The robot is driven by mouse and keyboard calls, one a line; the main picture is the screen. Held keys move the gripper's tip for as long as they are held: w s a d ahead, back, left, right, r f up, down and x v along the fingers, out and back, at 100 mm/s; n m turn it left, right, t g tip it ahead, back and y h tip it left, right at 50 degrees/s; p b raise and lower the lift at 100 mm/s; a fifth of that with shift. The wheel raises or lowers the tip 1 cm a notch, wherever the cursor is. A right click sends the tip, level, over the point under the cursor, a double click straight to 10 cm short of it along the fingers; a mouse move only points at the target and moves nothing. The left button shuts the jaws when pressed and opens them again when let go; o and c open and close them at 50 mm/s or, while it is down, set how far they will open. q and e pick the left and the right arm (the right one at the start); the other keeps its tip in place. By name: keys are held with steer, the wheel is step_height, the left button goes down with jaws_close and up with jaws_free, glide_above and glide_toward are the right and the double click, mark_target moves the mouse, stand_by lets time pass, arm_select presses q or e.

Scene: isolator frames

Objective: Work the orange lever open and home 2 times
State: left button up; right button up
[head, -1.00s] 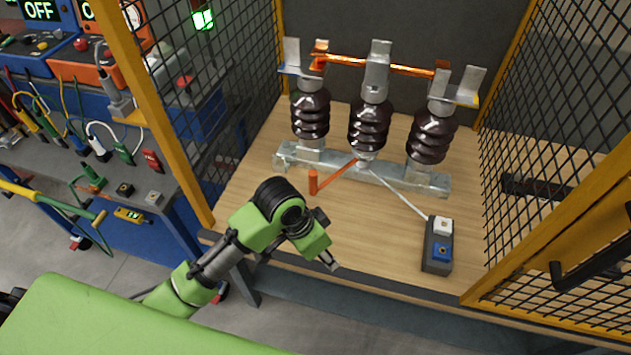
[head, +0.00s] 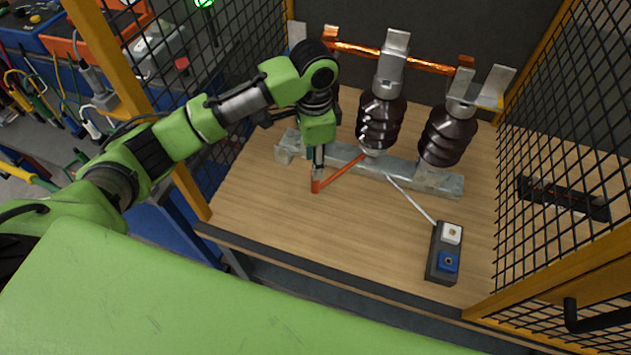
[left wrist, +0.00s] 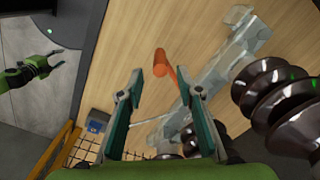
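The orange lever (head: 340,173) runs from the base of the middle insulator toward the front left and ends in an upright orange handle (left wrist: 160,62). My left gripper (head: 317,177) is down at this handle in the head view. In the left wrist view its two fingers are apart, with the handle just beyond and between the tips; contact is not visible. The copper bar (head: 415,67) spans the tops of the insulators (head: 381,122); whether its ends sit in the jaws cannot be told. My right gripper (left wrist: 56,64) shows in the left wrist view, open and empty, away from the lever.
A grey box with a white and a blue button (head: 444,255) stands on the wooden board (head: 270,225), joined by a pale cable. Yellow-framed mesh panels (head: 555,150) flank the board. My left arm hides the left insulator. The board's front middle is clear.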

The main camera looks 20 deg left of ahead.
mark_target(314, 186)
arm_select(q)
step_height(314, 186, down, 11)
steer(key=shift+p, duration=0.6)
jaws_close()
